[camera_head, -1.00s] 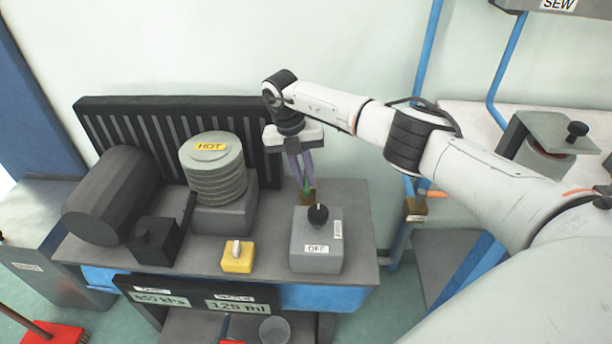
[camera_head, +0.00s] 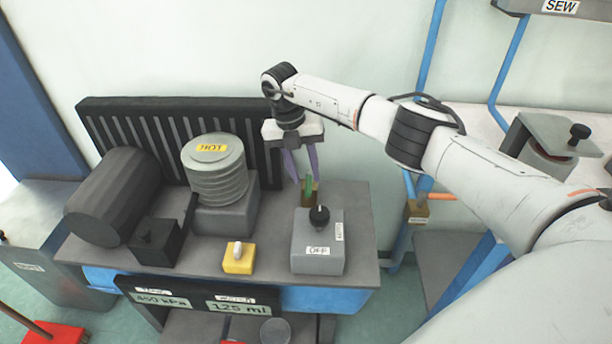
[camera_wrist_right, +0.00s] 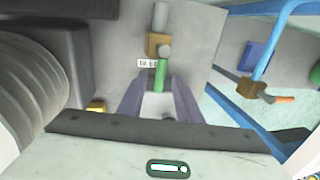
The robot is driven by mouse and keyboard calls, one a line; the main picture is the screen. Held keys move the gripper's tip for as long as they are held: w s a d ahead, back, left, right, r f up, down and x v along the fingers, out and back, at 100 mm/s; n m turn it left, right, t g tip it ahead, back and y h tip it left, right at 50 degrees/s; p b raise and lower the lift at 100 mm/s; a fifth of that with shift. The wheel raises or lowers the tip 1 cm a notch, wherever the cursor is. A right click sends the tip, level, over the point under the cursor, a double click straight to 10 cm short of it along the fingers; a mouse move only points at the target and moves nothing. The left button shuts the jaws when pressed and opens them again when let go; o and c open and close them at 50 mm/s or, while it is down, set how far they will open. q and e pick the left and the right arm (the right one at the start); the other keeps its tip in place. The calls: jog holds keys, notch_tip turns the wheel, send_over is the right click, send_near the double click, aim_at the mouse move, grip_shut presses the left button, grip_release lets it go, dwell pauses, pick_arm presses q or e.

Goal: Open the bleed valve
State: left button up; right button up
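A small brass valve block (camera_head: 309,197) with a green lever (camera_head: 309,184) stands behind the grey OFF box. In the right wrist view the brass block (camera_wrist_right: 154,45) has a round grey cap, and its green lever (camera_wrist_right: 160,76) points toward my gripper. A small white label sits beside it. My right gripper (camera_head: 305,177) is open, its purple fingers spread above and around the lever. In the right wrist view one finger of the gripper (camera_wrist_right: 160,88) is on each side of the lever, with gaps visible. My left gripper is not in view.
The grey box with a black knob (camera_head: 319,215) is just in front. A ribbed HOT cylinder (camera_head: 218,175), yellow switch (camera_head: 238,262) and black tank (camera_head: 113,197) stand left. Another brass valve with an orange lever (camera_head: 418,211) is at the right. Displays (camera_head: 243,308) are below the front edge.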

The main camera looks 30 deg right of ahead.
notch_tip(320, 180, up, 8)
jog(key=w+a, duration=0.1)
jog(key=shift+a+r, duration=0.15)
dwell(0.5)
